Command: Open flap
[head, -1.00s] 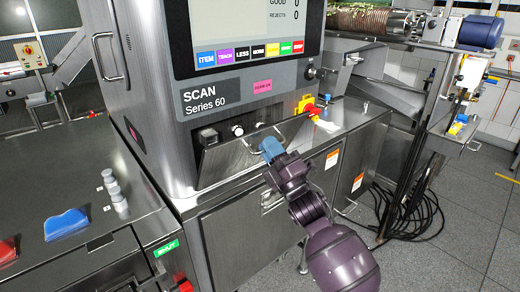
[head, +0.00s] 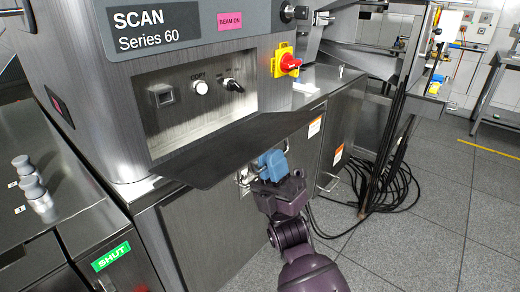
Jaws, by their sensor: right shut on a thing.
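The flap (head: 205,160) is a dark metal panel on the front of the SCAN Series 60 machine. It is swung down and out, sloping from a lit recess. The recess (head: 165,120) shows a square switch, a white round knob (head: 201,88) and a black key-like switch (head: 232,86). My right gripper (head: 270,165), with blue fingertips, is at the flap's front lower edge, shut on the flap's handle. The handle itself is hidden by the flap and the fingers. My left gripper is not in view.
A red and yellow emergency stop (head: 287,63) sits right of the recess. Cabinet doors (head: 215,235) are below the flap. Sample pieces (head: 33,188) stand on the left counter. Black cables (head: 385,185) lie on the floor at right, with open floor beyond.

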